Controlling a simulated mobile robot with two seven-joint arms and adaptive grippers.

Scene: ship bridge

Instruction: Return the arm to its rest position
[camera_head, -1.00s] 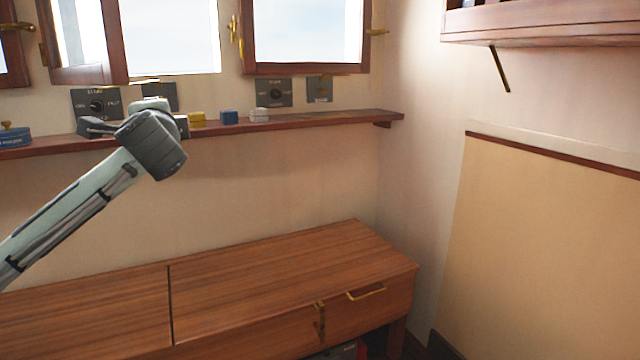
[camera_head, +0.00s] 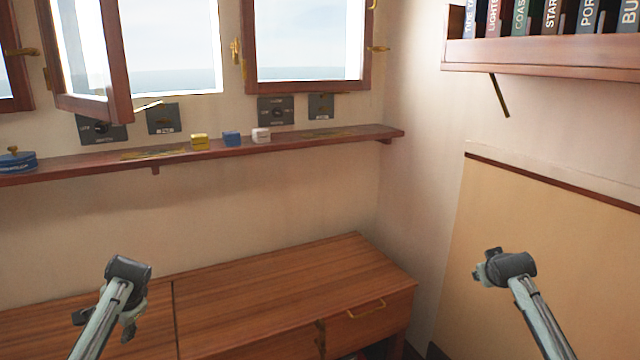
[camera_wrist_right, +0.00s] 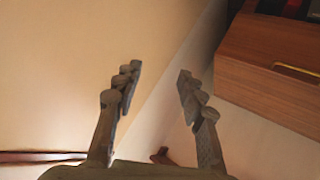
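My left arm (camera_head: 104,315) comes in at the lower left of the head view, low in front of the wooden cabinet. Its gripper (camera_head: 129,322) is partly hidden behind the arm, and I cannot make out its fingers well enough to tell open from shut. My right arm (camera_head: 535,315) shows at the lower right of the head view, in front of the beige panel; its fingers are not clear there. In the right wrist view my right gripper (camera_wrist_right: 157,77) is open, with two dark fingers apart and nothing between them.
A wooden cabinet (camera_head: 285,285) with a brass-handled drawer stands below. A bookshelf (camera_head: 545,55) juts out at upper right. The cabinet top looks clear.

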